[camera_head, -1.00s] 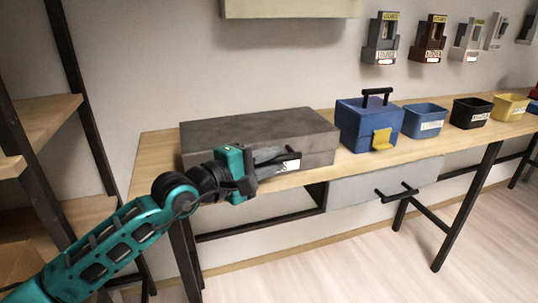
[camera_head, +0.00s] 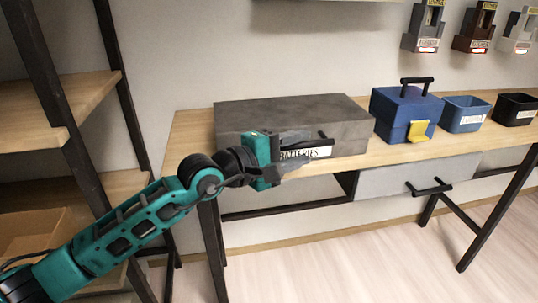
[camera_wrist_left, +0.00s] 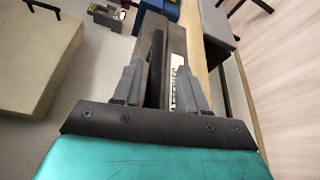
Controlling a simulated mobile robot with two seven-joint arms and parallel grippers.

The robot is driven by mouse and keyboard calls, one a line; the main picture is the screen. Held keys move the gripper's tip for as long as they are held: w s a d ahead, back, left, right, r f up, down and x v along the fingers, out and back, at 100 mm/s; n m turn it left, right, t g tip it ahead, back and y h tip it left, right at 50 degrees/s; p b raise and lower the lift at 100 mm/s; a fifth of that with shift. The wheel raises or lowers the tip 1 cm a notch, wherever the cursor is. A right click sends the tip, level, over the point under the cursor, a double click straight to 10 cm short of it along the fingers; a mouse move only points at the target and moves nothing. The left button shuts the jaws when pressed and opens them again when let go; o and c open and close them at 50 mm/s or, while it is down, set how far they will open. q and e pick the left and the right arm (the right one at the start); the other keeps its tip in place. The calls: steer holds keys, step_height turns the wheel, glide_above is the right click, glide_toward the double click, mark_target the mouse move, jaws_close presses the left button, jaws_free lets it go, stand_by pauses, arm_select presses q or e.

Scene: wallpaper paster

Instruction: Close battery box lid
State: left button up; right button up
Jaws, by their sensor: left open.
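The battery box (camera_head: 300,112) is a long dark grey box on the wooden table in the head view. Its top looks flat and level; I see no raised lid. Its front has a black handle (camera_head: 328,141) and a white label (camera_head: 308,153) reading BATTERIES. My left gripper (camera_head: 300,152) is in front of the box's front face, fingers apart and pointing right, partly covering the label. In the left wrist view, the open fingers (camera_wrist_left: 158,76) have the box (camera_wrist_left: 176,40) beyond and between them; contact cannot be told. My right gripper is out of view.
A blue toolbox (camera_head: 395,115) with a yellow latch stands right of the box, then a blue bin (camera_head: 466,115) and a black bin (camera_head: 514,110). A grey drawer (camera_head: 400,179) with a black handle hangs under the table. Wooden shelves (camera_head: 65,105) stand at left.

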arm_select(q)
steer(key=f+p+v, duration=0.1)
steer(key=v, duration=1)
steer(key=shift+s+a+r, duration=0.2)
steer(key=shift+s+r, duration=0.05)
steer(key=shift+r, duration=0.15)
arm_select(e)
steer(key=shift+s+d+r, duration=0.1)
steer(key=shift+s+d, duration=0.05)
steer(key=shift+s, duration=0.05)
